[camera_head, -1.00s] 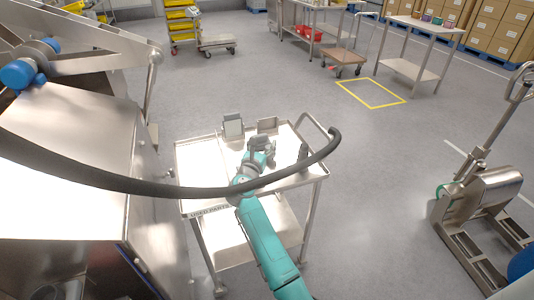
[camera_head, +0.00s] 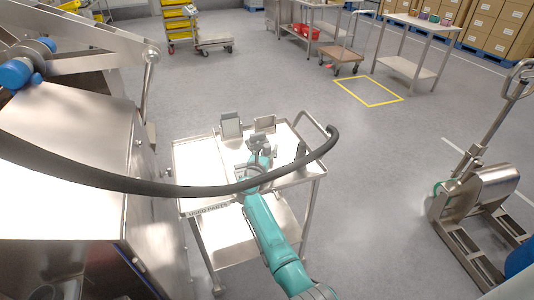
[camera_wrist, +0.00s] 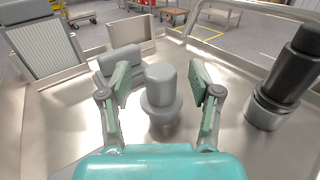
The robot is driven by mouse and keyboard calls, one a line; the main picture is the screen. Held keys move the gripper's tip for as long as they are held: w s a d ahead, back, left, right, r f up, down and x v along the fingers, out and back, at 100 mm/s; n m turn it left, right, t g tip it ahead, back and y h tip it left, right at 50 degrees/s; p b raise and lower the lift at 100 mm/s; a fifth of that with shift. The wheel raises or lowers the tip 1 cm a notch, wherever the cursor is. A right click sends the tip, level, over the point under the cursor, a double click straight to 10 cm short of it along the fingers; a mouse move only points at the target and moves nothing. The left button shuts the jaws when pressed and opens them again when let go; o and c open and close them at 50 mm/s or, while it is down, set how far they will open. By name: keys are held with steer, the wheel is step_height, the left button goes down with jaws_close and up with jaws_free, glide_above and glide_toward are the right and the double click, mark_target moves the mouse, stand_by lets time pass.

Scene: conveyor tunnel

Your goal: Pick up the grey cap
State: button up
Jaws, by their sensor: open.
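The grey cap (camera_wrist: 160,92) is a round-topped cylinder on a wider flange, upright on the metal cart top in the wrist view. My gripper (camera_wrist: 160,85) is open, with one finger to the left and one to the right of the cap in the picture. A gap shows between the right finger and the cap; the left finger is closer to it. In the head view my gripper (camera_head: 260,150) is over the cart "USED PARTS" (camera_head: 208,209), and the cap is too small there to tell apart from the gripper.
A black cylindrical part (camera_wrist: 287,75) stands at the right. A grey block (camera_wrist: 119,62) sits behind the left finger. A framed filter panel (camera_wrist: 47,47) and a metal bracket (camera_wrist: 128,33) stand at the back left. A black hose (camera_head: 110,180) crosses the head view.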

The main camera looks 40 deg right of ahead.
mark_target(267, 145)
steer(key=shift+w+d, duration=0.45)
steer(key=shift+d, duration=0.1)
jaws_close()
step_height(267, 145, up, 10)
stand_by(0.4)
steer(key=c, duration=0.9)
jaws_free()
jaws_close()
